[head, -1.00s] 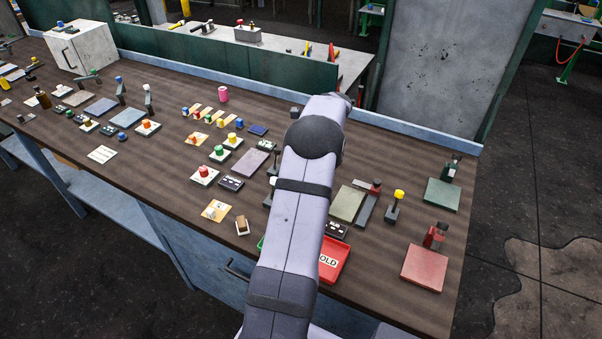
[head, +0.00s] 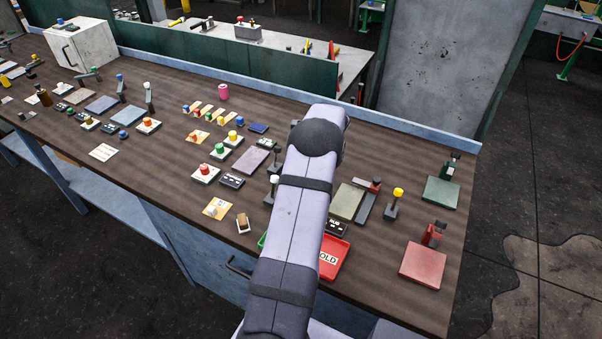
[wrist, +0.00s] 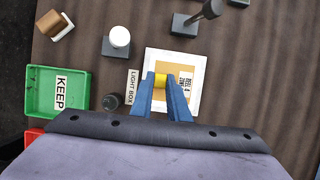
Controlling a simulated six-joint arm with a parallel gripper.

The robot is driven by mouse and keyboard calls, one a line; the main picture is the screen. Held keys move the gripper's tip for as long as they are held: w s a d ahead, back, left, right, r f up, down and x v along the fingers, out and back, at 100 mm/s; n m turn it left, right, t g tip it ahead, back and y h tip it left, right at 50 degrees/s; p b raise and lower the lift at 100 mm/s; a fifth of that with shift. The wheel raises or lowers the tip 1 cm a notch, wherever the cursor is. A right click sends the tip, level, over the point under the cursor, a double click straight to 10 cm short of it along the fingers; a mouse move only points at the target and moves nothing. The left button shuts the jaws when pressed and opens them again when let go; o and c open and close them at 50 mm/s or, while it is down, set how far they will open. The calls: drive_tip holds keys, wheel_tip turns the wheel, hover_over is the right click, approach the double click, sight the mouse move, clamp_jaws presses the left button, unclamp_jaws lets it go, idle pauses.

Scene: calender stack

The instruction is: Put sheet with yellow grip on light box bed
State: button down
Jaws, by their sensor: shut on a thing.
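In the wrist view my gripper (wrist: 161,80) has its blue fingers closed on the yellow grip (wrist: 160,77) of a tan sheet (wrist: 187,60) with a printed label. The sheet is over the white light box bed (wrist: 203,72), whose pale rim shows around it. I cannot tell whether the sheet touches the bed or hangs just above it. A "LIGHT BOX" label (wrist: 133,88) lies beside the bed on its left. In the head view my arm hides the gripper, sheet and bed.
A red tray (head: 340,262) sits near the bench front.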

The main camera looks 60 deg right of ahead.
drive_tip(key=c, duration=1.7)
unclamp_jaws()
drive_tip(key=b+v, duration=0.2)
drive_tip(key=v, duration=1)
drive_tip(key=shift+r+b, duration=0.25)
drive_tip(key=shift+b, duration=0.1)
drive_tip(key=shift+w, duration=0.1)
